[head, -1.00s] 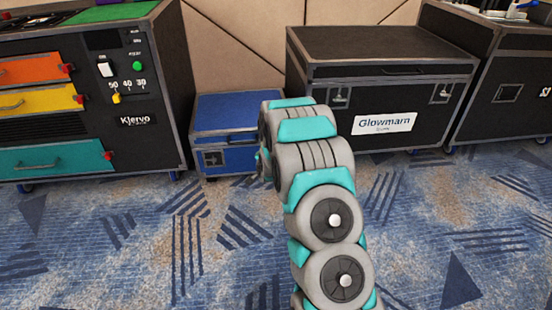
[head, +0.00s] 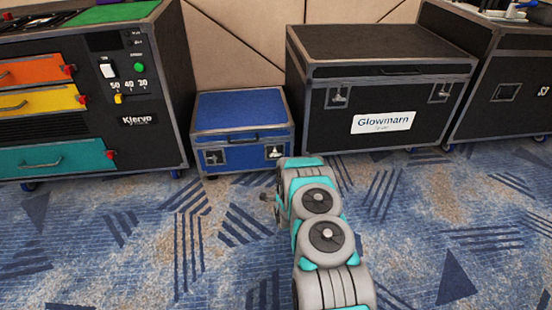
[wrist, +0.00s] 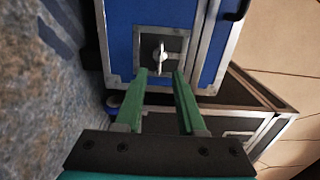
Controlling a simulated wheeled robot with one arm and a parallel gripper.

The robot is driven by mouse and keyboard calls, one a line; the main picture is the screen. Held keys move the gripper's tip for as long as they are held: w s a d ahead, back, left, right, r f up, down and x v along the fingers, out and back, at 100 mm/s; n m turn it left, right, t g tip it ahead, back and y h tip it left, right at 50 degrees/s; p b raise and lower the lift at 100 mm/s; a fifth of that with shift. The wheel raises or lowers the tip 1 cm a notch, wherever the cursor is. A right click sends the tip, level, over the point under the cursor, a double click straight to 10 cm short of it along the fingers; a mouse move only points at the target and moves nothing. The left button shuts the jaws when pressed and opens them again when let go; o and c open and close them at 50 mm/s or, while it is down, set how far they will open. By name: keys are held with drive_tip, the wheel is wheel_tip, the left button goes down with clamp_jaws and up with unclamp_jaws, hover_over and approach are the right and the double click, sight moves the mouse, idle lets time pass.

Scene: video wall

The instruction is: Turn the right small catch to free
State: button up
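The blue case (head: 240,115) stands shut on the carpet. Its right small catch (head: 274,152) is a silver piece on a dark plate near the front's right end. In the wrist view the same catch (wrist: 160,55) is just beyond my fingertips, its wing long in the picture's up-down direction. My gripper (wrist: 160,73) is open, its green fingers apart and empty, one either side of the catch's line; I see no contact. In the head view my gripper is mostly hidden by my arm. The left catch (head: 214,158) is on the same front.
A black case (head: 385,95) labelled Glowmarn stands close on the right, with two catches of its own. A black drawer cabinet (head: 90,100) stands on the left. Another black case (head: 500,95) is at far right. Patterned carpet (head: 180,250) in front is clear.

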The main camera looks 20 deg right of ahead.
sight(275, 155)
drive_tip(key=x, duration=0.7)
drive_tip(key=shift+w, duration=0.25)
clamp_jaws()
drive_tip(key=shift+f, duration=0.1)
